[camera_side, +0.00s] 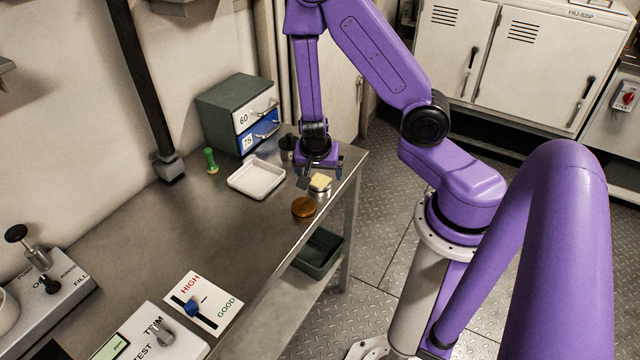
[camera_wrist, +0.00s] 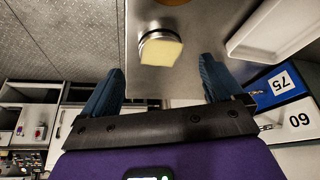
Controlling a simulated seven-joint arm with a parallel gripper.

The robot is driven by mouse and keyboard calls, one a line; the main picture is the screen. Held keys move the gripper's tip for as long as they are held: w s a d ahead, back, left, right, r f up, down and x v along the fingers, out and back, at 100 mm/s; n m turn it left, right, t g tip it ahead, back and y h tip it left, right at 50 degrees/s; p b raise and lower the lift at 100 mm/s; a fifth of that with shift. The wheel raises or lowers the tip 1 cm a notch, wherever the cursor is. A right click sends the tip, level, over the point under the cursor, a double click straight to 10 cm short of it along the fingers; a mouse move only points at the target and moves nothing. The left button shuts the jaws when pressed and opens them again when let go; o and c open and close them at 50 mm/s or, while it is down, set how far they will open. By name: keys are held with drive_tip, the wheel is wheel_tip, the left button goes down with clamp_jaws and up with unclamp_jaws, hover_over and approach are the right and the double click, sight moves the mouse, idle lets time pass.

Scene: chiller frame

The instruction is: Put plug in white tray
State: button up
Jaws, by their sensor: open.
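The white tray (camera_side: 257,193) lies flat and empty on the steel bench; its edge shows in the wrist view (camera_wrist: 262,42). No object is clearly labelled as the plug. A pale yellow block (camera_side: 320,182) sits on a short round metal piece (camera_side: 319,192) right of the tray; the block also shows in the wrist view (camera_wrist: 161,52). A brown round disc (camera_side: 304,207) lies nearby. A green upright piece (camera_side: 211,161) stands behind the tray. My gripper (camera_side: 320,172) is open and empty close to the yellow block, which appears between its blue fingers in the wrist view (camera_wrist: 161,72).
A drawer box (camera_side: 222,107) marked 60 and 75 stands behind the tray. A dark cylinder (camera_side: 287,147) stands between it and my gripper. The bench's right edge is close to the yellow block. A dark green bin (camera_side: 318,252) sits on a lower shelf.

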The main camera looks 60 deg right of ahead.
sight(320, 181)
drive_tip(key=shift+x, duration=2.6)
drive_tip(key=c, duration=1.7)
drive_tip(key=shift+w+r, duration=0.1)
